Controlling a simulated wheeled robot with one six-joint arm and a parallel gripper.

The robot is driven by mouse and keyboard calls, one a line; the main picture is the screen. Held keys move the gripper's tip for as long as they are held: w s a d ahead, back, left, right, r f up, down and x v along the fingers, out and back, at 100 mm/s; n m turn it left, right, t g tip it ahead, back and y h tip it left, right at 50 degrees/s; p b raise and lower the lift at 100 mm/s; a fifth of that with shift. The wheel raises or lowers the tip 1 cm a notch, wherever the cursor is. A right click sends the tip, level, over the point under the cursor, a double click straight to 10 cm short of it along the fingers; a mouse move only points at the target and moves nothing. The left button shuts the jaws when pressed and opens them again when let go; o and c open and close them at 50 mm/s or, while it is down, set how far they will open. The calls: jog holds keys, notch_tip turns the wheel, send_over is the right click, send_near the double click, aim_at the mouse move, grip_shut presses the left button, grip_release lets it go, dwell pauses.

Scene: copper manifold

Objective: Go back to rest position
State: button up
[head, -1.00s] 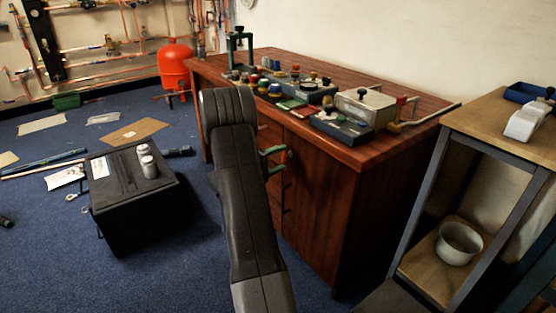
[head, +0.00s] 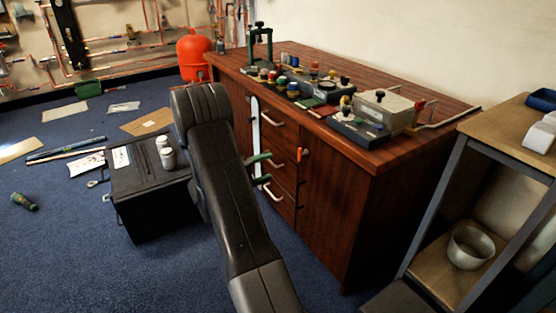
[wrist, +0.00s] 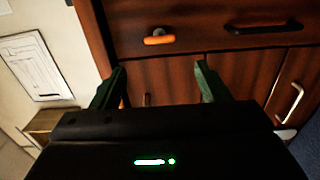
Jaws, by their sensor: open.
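My gripper (head: 260,170) is at the front of the wooden cabinet (head: 335,200) in the head view, beside its drawers. Its two green fingers stand apart. In the wrist view the fingers (wrist: 159,72) are wide apart with nothing between them, and the cabinet's doors and drawer front lie beyond. An orange piece (wrist: 158,38) sits at a handle on the cabinet front; it also shows in the head view (head: 303,152). My arm reaches up from the bottom of the head view and bends near the cabinet's left side.
Several tools and coloured knobs crowd the cabinet top, with a grey box (head: 384,108) at its right. A black case (head: 150,205) with two small canisters (head: 165,152) stands left of my arm. A shelf unit (head: 440,190) holding a white bowl (head: 470,245) stands right. Blue carpet is open at front left.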

aim_at(298, 155)
jog(key=shift+v, duration=0.95)
jog(key=b+x, duration=0.3)
jog(key=x, duration=0.9)
jog(key=shift+w+d, duration=0.2)
jog(key=shift+d, duration=0.05)
jog(key=shift+w+d, duration=0.4)
jog(key=shift+d, duration=0.05)
